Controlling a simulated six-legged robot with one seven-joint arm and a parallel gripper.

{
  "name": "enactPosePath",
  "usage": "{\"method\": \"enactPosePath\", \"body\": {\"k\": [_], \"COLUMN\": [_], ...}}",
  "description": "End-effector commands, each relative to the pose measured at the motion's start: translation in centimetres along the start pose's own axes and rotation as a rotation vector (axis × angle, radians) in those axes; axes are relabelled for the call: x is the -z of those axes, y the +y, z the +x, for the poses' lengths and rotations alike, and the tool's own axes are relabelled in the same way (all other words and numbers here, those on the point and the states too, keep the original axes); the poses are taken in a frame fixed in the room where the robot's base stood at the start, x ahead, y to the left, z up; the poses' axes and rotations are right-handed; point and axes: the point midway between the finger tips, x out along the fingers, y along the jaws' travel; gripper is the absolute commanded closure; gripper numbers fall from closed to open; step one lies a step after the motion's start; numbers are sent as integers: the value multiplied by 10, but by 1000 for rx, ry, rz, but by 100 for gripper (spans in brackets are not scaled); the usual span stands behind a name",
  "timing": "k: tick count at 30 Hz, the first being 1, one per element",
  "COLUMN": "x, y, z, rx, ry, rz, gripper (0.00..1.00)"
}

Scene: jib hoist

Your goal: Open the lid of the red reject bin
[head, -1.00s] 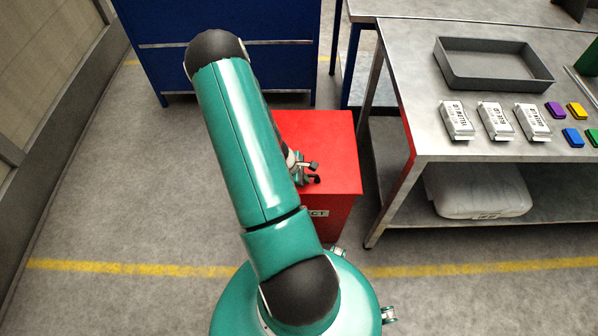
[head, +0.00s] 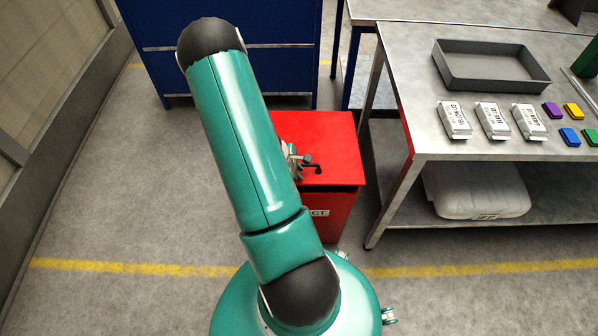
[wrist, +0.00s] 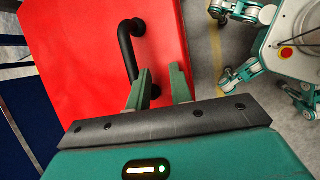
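The red reject bin (head: 345,215) stands in front of me, partly hidden by my arm in the head view. Its red lid (head: 335,140) looks nearly flat, with a dark line under its front edge. A black bar handle (head: 313,169) is on the lid near the front. In the wrist view, the handle (wrist: 126,45) runs along the lid (wrist: 75,60) and passes behind my left finger. My gripper (wrist: 163,68) has its fingers apart, and the handle's near end shows low between them. I cannot tell whether they touch it. In the head view my gripper (head: 295,163) is mostly hidden.
A metal workbench (head: 395,80) stands right of the bin, with a grey tray (head: 490,65), white packets (head: 493,120) and coloured blocks. A blue cabinet (head: 230,50) is behind. Floor is clear on the left, beside a wall (head: 50,100).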

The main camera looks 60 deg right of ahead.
Motion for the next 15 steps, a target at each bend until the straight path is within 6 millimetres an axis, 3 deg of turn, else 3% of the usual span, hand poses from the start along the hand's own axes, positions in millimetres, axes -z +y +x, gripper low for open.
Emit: {"method": "enactPosePath", "body": {"k": [1, 15], "x": [10, 8], "y": [7, 8], "z": [-8, -37], "rx": [-17, -16], "ry": [22, 21], "rz": [-6, -6], "gripper": [66, 66]}}
